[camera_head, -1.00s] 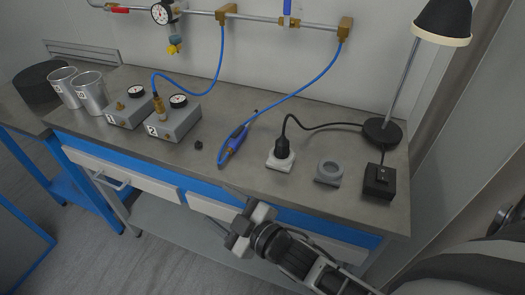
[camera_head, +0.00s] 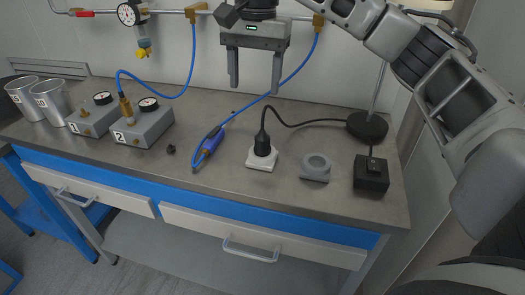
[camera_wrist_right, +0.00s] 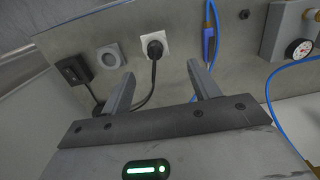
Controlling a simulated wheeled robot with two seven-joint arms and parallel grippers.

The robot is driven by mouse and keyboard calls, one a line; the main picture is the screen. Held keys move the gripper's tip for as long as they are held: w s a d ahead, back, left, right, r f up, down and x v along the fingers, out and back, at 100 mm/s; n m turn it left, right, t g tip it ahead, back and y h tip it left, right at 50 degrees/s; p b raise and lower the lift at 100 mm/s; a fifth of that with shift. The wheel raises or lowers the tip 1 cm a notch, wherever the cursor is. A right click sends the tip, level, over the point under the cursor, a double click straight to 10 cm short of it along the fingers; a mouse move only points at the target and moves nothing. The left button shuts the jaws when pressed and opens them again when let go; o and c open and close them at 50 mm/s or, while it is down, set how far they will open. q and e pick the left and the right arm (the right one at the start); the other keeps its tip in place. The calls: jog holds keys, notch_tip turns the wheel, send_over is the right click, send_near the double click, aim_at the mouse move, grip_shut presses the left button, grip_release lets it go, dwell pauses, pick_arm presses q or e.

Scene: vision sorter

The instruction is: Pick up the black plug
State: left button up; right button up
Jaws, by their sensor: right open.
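The black plug (camera_head: 262,144) stands upright in a white socket block (camera_head: 262,159) on the grey bench, with its black cable rising from its top and running right to the lamp base. In the right wrist view the plug (camera_wrist_right: 155,49) sits on the white socket (camera_wrist_right: 153,42), beyond and between the fingertips. My right gripper (camera_head: 255,90) is open and empty, fingers pointing down, and appears above the plug. It also shows in the right wrist view (camera_wrist_right: 160,70) with its fingers apart. My left gripper is not in view.
A grey ring-shaped holder (camera_head: 316,167) and a black switch box (camera_head: 371,174) lie right of the socket. A blue tool (camera_head: 207,146) on a blue hose lies left. Two gauge boxes and metal cups stand further left. The lamp base (camera_head: 367,126) is at back right.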

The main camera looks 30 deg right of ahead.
aim_at(263, 130)
jog(key=shift+h, duration=0.3)
jog(key=f, duration=0.2)
jog(key=d+f+b, duration=0.1)
jog(key=f, duration=0.2)
jog(key=f+b, duration=0.1)
jog(key=f, duration=0.2)
jog(key=shift+s+d+f, duration=0.1)
jog(key=shift+d+f, duration=0.1)
jog(key=shift+d, duration=0.15)
jog(key=shift+f, duration=3.25)
jog(key=c, duration=1.2)
